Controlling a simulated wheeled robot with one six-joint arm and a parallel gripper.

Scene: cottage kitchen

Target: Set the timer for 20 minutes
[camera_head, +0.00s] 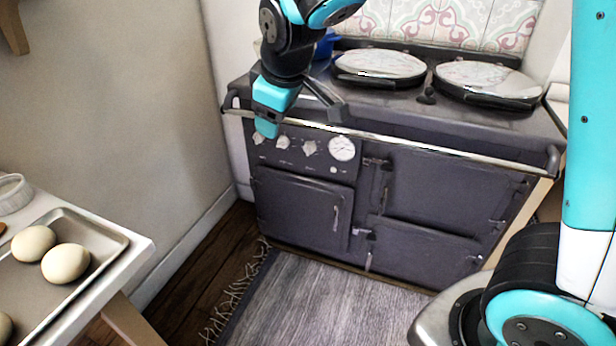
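A dark grey range cooker (300,205) stands against the back wall. Its front panel has a row of pale knobs: a left one (257,139), a middle one (283,142) and a right one (310,147). A larger round white dial (342,148) sits to their right. Markings are too small to read, so I cannot tell which of these is the timer. My gripper (270,126) points down in front of the panel's left end, close to the left knob in the picture. Whether it touches the knob, or how its fingers stand, is not clear.
A metal rail (440,143) runs along the cooker's front edge. Two round lids (380,65) (487,81) and a partly hidden blue object (326,44) are on top. At left, a counter holds a tray (104,236) with pale round items (66,263). A grey rug (315,300) covers the floor.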

